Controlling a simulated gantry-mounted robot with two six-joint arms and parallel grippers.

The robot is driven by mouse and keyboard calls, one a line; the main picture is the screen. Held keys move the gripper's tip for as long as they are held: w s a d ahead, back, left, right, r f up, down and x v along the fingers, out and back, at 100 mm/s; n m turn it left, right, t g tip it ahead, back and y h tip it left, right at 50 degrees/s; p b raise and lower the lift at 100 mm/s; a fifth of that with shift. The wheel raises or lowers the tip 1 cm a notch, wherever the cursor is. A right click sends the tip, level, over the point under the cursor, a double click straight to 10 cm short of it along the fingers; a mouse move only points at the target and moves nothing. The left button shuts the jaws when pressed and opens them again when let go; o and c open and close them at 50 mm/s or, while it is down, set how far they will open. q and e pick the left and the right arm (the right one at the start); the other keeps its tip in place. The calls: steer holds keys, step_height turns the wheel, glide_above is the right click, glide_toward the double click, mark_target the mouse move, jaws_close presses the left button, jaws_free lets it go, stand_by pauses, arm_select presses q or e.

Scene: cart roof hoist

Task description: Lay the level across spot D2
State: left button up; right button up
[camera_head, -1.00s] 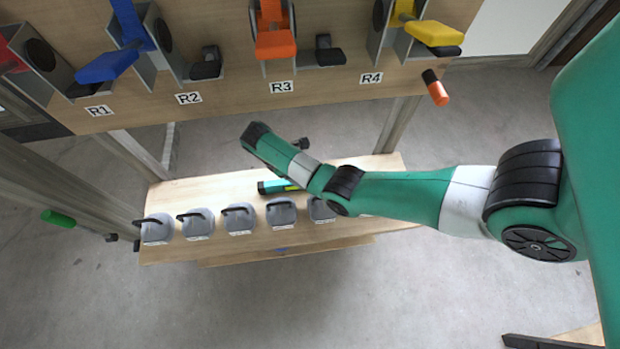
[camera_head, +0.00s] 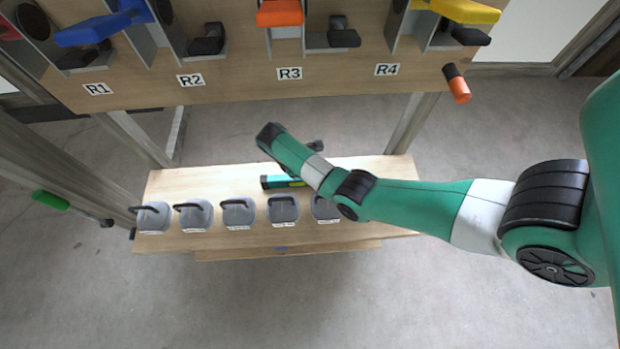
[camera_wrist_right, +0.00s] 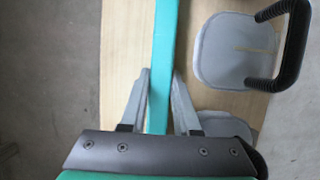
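In the right wrist view the level (camera_wrist_right: 164,40) runs from the top edge down between the fingers of my right gripper (camera_wrist_right: 160,74). One finger stands close along each side of it; I cannot tell whether they press on it. The head view does not show this gripper clearly behind the arm. No label D2 is readable. My left gripper is not in view.
Several grey blocks with black handles (camera_head: 238,213) stand in a row along the front of the low bench (camera_head: 185,180). Above, a wooden shelf (camera_head: 235,95) carries labels R1 to R4 and coloured holders. An orange-handled (camera_head: 459,89) and a green-handled item (camera_head: 50,200) stick out at the sides.

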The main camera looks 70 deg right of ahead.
jaws_close()
